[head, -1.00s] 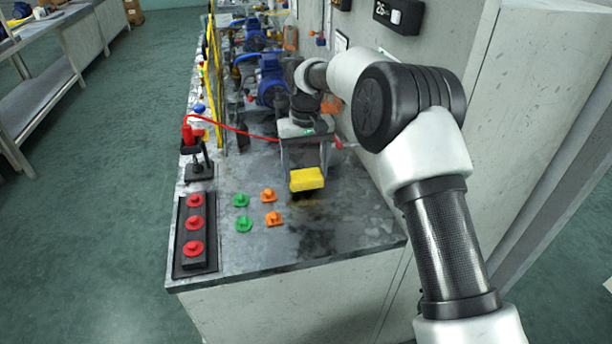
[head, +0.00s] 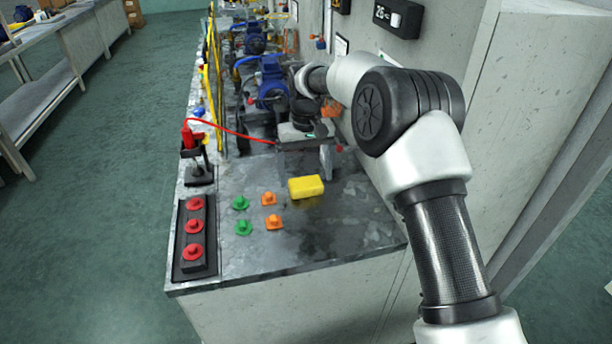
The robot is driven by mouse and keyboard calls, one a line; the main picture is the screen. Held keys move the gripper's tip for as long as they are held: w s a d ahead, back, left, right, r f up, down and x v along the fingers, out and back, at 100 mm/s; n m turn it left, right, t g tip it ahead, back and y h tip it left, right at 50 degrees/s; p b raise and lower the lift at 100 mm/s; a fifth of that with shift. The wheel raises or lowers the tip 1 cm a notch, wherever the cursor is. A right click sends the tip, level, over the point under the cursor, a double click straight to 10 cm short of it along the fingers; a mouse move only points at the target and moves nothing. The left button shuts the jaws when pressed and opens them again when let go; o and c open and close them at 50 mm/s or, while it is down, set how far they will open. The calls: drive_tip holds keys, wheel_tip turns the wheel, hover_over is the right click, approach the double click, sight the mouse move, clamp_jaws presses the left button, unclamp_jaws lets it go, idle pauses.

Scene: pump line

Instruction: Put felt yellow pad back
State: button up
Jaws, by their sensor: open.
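The yellow pad (head: 306,187) is a small block lying on the grey bench top (head: 330,240), right of the orange pieces. My gripper (head: 305,171) is open just behind and above the pad, with a finger toward each side. I see no finger closed on the pad. Whether a fingertip still touches it cannot be told from this view.
Orange pieces (head: 271,210) and green pieces (head: 242,216) stand left of the pad. A black holder with red knobs (head: 194,226) is at the left edge. A red cable (head: 240,133) runs behind. Blue pumps (head: 271,83) stand farther back. The front right bench is clear.

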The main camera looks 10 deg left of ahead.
sight(307, 182)
wheel_tip(307, 182, up, 11)
drive_tip(key=p, duration=0.2)
drive_tip(key=s+d+r+m+t, duration=0.1)
drive_tip(key=s+d+r+t, duration=0.1)
drive_tip(key=s+d+r, duration=0.6)
drive_tip(key=s+d+r+m+t, duration=0.1)
drive_tip(key=s+d+r, duration=0.5)
drive_tip(key=d, duration=0.4)
drive_tip(key=s+d+f+m+t, duration=0.1)
drive_tip(key=s+d, duration=0.4)
drive_tip(key=s, duration=0.4)
drive_tip(key=s+d+f+m+t, duration=0.1)
drive_tip(key=s+d+f+m, duration=0.1)
drive_tip(key=s+d, duration=0.3)
drive_tip(key=s, duration=0.4)
drive_tip(key=shift+s+d+f+t, duration=0.15)
drive_tip(key=shift+d+f+t, duration=0.1)
drive_tip(key=shift+d+t, duration=0.1)
drive_tip(key=shift+a, duration=0.1)
